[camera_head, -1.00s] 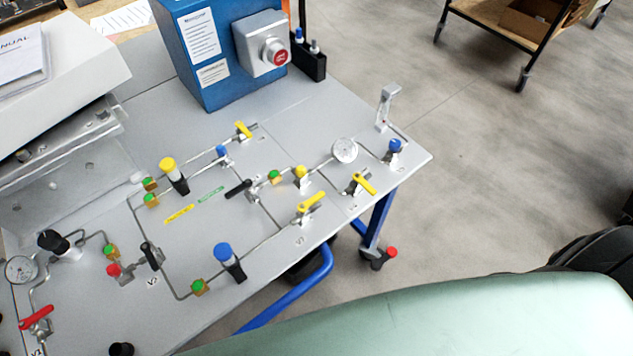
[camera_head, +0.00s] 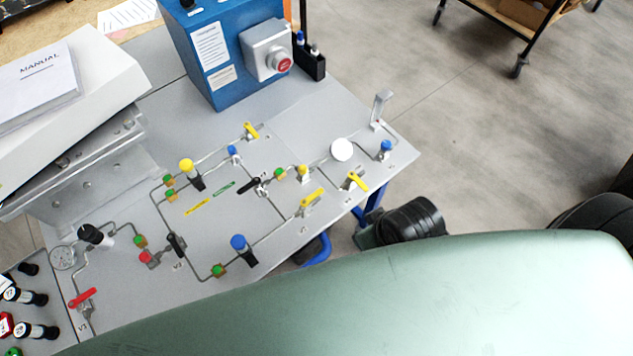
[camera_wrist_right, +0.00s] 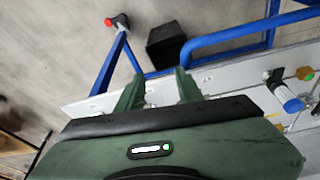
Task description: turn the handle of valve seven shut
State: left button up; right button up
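Two yellow valve handles stand near the bench's front edge in the head view: one at left (camera_head: 313,197) and one at right (camera_head: 355,181). Their labels are too small to read, so I cannot tell which is valve seven. A third yellow handle (camera_head: 251,131) is farther back. My right gripper (camera_wrist_right: 158,84) is open in the right wrist view, its two green fingers apart near the bench edge. A small pale part shows between them; I see no firm grip. In the head view the right fingertips are not visible. My left gripper is not in view.
The grey bench panel (camera_head: 270,225) carries pipes, a blue-topped knob (camera_head: 240,248) and a round gauge (camera_head: 341,150). A blue box with a red button (camera_head: 284,65) stands behind. Blue frame tubing (camera_wrist_right: 250,32) runs below the edge. Open floor lies to the right.

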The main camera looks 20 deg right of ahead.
jog(key=w+a+r+n+g+y, duration=0.1)
jog(key=w+a+r+n+y, duration=0.2)
jog(key=w+a+n, duration=0.75)
jog(key=n+g+h, duration=0.2)
jog(key=n+h, duration=0.1)
jog(key=n, duration=0.6)
send_near(317, 193)
jog(key=shift+w+a, duration=0.1)
jog(key=shift+a, duration=0.2)
jog(key=shift+d+f, duration=0.15)
jog(key=shift+d, duration=0.05)
jog(key=shift+f+p, duration=0.3)
jog(key=shift+p, duration=0.1)
pick_arm(q)
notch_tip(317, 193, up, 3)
jog(key=shift+p, duration=0.7)
pick_arm(e)
notch_tip(317, 193, down, 7)
jog(key=shift+a+r, duration=0.1)
grip_shut()
